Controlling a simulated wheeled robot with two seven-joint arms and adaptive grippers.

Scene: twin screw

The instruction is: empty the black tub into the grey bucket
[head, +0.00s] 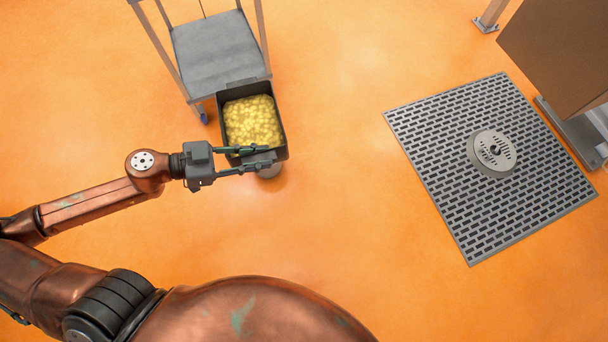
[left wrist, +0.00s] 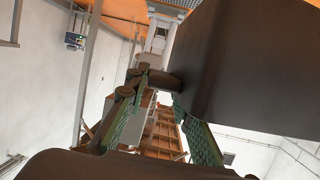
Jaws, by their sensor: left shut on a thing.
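The black tub (head: 281,132) is full of yellow pieces (head: 252,120) and appears close to level, beside a grey cart. In the left wrist view the dark wall of the tub (left wrist: 255,70) fills the upper right. My left gripper (head: 262,157) is shut on the tub at its near side; the left wrist view shows its green-padded fingers (left wrist: 170,120) near a dark bar-like part of the tub. My right gripper is not in view.
The grey cart (head: 215,48) with upright posts stands behind the tub. A slotted floor grate (head: 440,150) with a round drain cover (head: 495,152) lies at right. A brown box-like body (head: 560,50) is at the upper right. The orange floor between is clear.

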